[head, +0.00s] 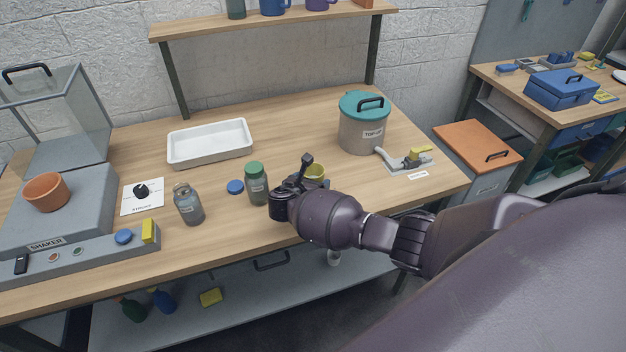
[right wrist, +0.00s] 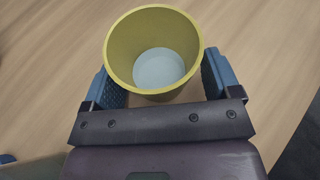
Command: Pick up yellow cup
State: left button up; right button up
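The yellow cup (right wrist: 119,46) stands upright on the wooden table, seen from above in the right wrist view, with a pale round bottom inside. In the head view the cup (head: 316,171) is partly hidden behind my right gripper (head: 299,183). My right gripper (right wrist: 158,76) is low over the table, its two blue-padded fingers one on each side of the cup. The fingers look open around it; any contact is hard to tell. My left gripper is in neither view.
A green-lidded jar (head: 257,185) stands close left of my right gripper. A grey bottle (head: 188,204), blue cap (head: 235,187) and white tray (head: 210,142) are farther left. A teal-lidded pot (head: 364,124) and a small tool stand (head: 408,161) are beyond the cup. The table's front edge is near.

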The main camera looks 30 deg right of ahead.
jog(key=c, duration=0.6)
notch_tip(320, 180, up, 20)
dwell(0.4)
jog(key=shift+w, duration=0.1)
